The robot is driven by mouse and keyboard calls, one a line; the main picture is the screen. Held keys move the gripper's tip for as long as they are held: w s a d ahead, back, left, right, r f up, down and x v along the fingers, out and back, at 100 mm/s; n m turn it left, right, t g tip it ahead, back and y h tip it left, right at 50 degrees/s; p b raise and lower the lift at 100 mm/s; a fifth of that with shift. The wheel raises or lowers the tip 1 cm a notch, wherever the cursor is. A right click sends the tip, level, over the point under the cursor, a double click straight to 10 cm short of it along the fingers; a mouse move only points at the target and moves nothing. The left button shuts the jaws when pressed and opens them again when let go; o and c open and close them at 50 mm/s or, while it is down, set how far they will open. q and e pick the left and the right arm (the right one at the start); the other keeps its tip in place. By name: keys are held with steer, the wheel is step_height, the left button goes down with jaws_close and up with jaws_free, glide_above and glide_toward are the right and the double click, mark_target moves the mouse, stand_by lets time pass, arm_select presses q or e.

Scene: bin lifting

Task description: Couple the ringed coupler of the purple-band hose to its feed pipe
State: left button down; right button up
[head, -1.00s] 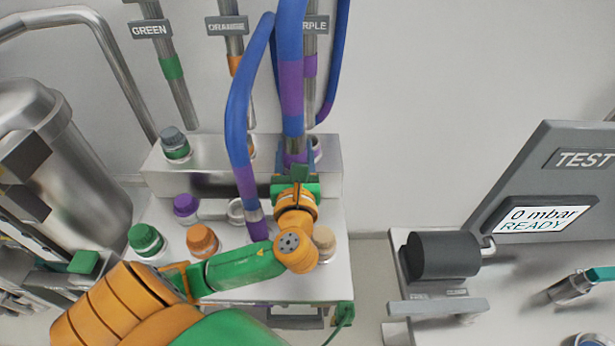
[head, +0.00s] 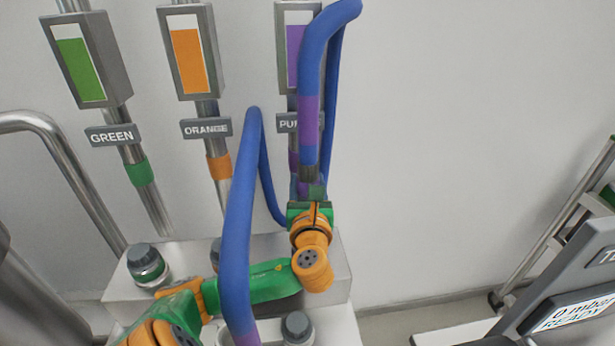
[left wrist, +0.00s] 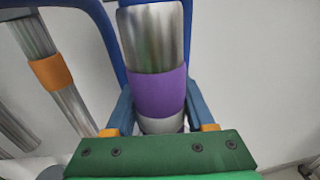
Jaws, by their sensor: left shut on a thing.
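My left gripper (head: 312,203) is shut at the lower end of a blue hose with a purple band (head: 308,115). It holds this end raised in front of the purple feed pipe (head: 292,160), which the hose partly covers. The held coupler's ring cannot be made out. In the left wrist view, a steel pipe with a purple band (left wrist: 158,95) stands between the blue-grey fingers (left wrist: 160,128) in the picture; the green palm hides what lies below. Whether coupler and pipe touch cannot be told. My right gripper is out of view.
Another blue hose stretch (head: 237,230) arches left of my gripper, with purple at its lower end. Green (head: 139,172) and orange (head: 218,165) banded pipes stand left. A steel block (head: 325,268) with grey-capped fittings lies below. Wall space right of the hose is clear.

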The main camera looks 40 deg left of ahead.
arm_select(q)
steer(key=shift+f+p, duration=0.3)
steer(key=shift+f, duration=0.45)
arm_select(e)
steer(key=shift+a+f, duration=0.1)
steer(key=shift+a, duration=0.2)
arm_select(q)
steer(key=shift+a+f, duration=0.1)
steer(key=shift+a, duration=0.05)
steer(key=shift+a+f+b, duration=0.1)
steer(key=shift+f+b, duration=0.75)
steer(key=shift+f, duration=0.75)
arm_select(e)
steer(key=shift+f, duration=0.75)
arm_select(q)
steer(key=shift+f+b, duration=0.6)
steer(key=shift+f, duration=0.45)
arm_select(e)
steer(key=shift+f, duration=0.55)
